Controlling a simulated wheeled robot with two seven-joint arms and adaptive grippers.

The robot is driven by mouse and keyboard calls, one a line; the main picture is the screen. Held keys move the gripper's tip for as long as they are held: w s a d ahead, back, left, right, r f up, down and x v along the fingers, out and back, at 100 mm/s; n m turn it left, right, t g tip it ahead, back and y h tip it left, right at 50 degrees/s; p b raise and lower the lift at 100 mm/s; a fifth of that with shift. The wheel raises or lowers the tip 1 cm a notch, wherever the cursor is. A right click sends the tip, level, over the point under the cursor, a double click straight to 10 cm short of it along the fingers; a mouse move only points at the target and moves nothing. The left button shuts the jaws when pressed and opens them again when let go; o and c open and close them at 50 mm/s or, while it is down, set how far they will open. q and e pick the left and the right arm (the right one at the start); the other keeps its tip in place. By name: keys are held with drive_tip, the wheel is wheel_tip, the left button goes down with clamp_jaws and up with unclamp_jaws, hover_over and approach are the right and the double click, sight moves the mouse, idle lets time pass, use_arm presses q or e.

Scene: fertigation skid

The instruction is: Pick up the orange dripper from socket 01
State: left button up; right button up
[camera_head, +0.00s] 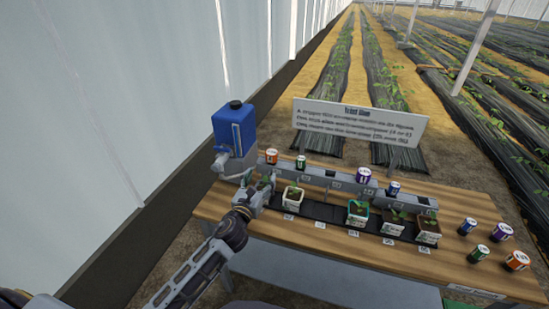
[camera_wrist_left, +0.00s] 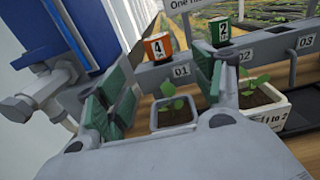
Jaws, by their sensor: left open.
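The orange dripper (camera_head: 271,156) stands upright in the rail at the far left. In the left wrist view the orange dripper (camera_wrist_left: 157,47) shows a 4 and sits above the label 01 (camera_wrist_left: 181,71). My left gripper (camera_head: 266,184) is in front of and below it, close to the rail's left end. In the left wrist view the left gripper (camera_wrist_left: 165,88) has its green-padded fingers spread, with nothing held between them. The orange dripper shows beyond the gap, apart from the fingers. My right gripper is not in view.
A green dripper (camera_head: 300,162) stands beside it, with purple (camera_head: 364,174) and blue (camera_head: 392,188) ones farther right. A blue tank (camera_head: 234,128) is close left. Potted seedlings (camera_head: 358,213) line the rail's front. Several loose drippers, including another orange one (camera_head: 516,260), stand on the table's right.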

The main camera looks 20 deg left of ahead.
sight(270, 159)
use_arm(q)
drive_tip(key=shift+w, duration=0.85)
drive_tip(key=shift+w+d, duration=0.1)
drive_tip(key=shift+w, duration=3.45)
drive_tip(key=shift+w+r, duration=0.1)
drive_tip(key=shift+w, duration=0.2)
drive_tip(key=shift+w+r, duration=0.15)
drive_tip(key=shift+w, duration=2.1)
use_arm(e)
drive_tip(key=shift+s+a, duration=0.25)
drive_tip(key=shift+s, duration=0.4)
